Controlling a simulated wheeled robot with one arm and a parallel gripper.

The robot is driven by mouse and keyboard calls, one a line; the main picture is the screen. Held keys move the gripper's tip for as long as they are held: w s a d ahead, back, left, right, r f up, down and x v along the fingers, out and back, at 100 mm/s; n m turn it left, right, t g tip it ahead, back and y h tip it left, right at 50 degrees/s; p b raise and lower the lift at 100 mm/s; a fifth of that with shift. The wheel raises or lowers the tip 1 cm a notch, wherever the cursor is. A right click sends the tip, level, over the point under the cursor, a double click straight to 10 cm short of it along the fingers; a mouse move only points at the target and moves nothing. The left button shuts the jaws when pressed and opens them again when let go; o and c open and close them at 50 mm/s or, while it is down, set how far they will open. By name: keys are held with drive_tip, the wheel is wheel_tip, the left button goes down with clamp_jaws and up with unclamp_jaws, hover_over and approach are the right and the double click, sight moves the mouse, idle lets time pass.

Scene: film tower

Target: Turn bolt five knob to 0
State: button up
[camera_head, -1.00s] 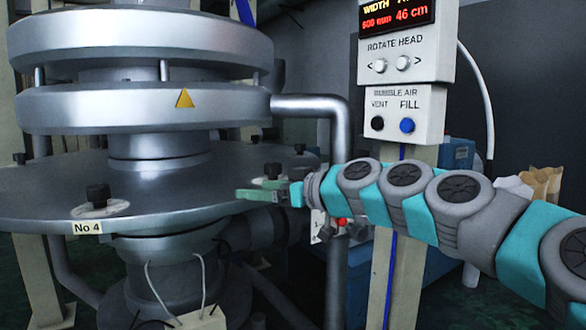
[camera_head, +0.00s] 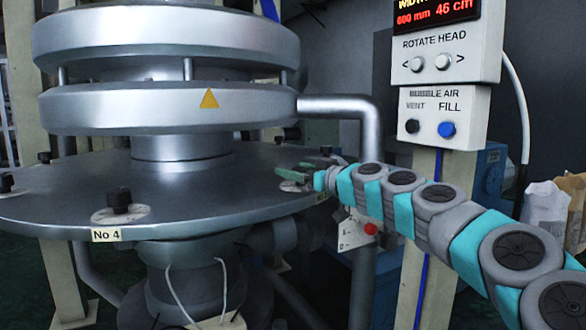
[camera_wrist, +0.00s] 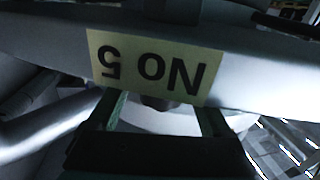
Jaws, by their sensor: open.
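The No 5 label (camera_wrist: 150,68) on the disc's rim fills the upper middle of the wrist view, upside down. A small dark round part (camera_wrist: 158,103) shows just below the label, between my fingers; I cannot tell if it is the bolt five knob. In the head view my gripper (camera_head: 293,175) is at the right edge of the large disc (camera_head: 240,185), with a dark bit (camera_head: 308,165) behind its green fingers. The two fingers also show apart in the wrist view (camera_wrist: 164,115), with nothing held.
The No 4 bolt knob (camera_head: 120,200) stands on the disc at left, and another knob (camera_head: 326,150) is beyond my gripper. A silver pipe (camera_head: 350,112) rises behind. The control panel (camera_head: 445,75) stands at right.

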drive_tip(key=shift+w+a, duration=0.35)
drive_tip(key=shift+a, duration=0.1)
clamp_jaws()
idle(0.5)
drive_tip(key=shift+f+g+b, duration=0.2)
drive_tip(key=shift+g+b, duration=0.1)
drive_tip(key=shift+b, duration=0.5)
